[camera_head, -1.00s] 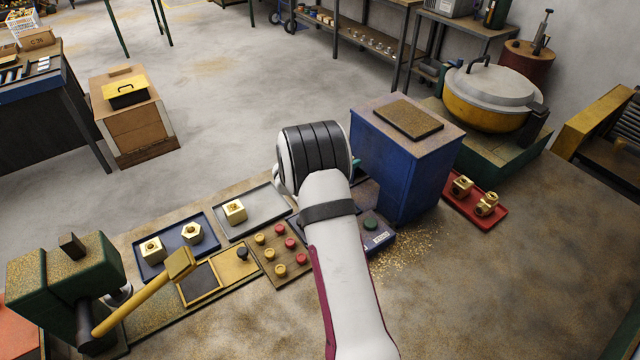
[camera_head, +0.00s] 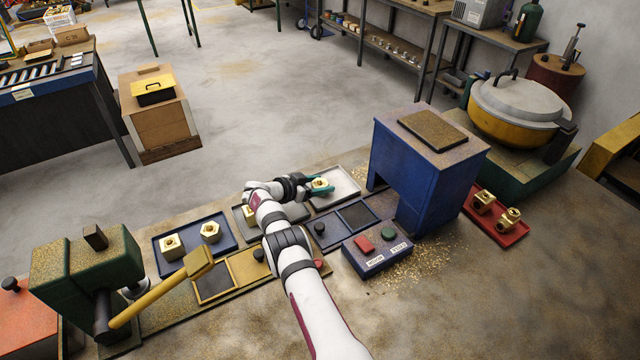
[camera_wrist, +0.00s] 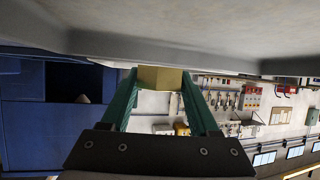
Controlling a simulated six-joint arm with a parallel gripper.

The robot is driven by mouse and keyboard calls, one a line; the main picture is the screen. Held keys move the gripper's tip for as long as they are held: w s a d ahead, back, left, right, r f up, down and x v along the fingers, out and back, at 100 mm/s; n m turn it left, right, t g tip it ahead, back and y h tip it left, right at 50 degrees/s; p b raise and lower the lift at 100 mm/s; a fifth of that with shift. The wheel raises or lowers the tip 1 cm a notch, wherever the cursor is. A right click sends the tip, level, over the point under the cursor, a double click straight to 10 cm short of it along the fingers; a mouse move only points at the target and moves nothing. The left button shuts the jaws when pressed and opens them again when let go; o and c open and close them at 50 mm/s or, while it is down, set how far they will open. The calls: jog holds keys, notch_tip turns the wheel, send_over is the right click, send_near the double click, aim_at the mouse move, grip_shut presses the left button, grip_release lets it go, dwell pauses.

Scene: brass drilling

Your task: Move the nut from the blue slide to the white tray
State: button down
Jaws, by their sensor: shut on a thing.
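My gripper (camera_head: 320,186) has teal fingers shut on a brass nut (camera_head: 321,183). In the wrist view the nut (camera_wrist: 160,78) sits between the two fingertips of my gripper (camera_wrist: 162,84). In the head view the held nut is over or in the white tray (camera_head: 347,181); I cannot tell whether it touches the tray floor. A broad pale surface fills the top of the wrist view, close to the nut. The blue slide (camera_head: 338,224), with a dark square plate and a black knob, lies just in front of the tray, with no nut visible on it.
A blue press housing (camera_head: 430,165) stands right of the tray. A button box (camera_head: 376,252) is in front. A grey tray (camera_head: 241,214), partly hidden by my arm, is at left. A dark blue tray (camera_head: 228,222) and a red tray (camera_head: 513,230) each hold two nuts.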

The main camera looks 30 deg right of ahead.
jog(key=shift+f, duration=0.25)
jog(key=shift+c, duration=1.2)
grip_release()
jog(key=shift+f, duration=0.15)
jog(key=shift+o, duration=0.6)
jog(key=shift+f, duration=0.1)
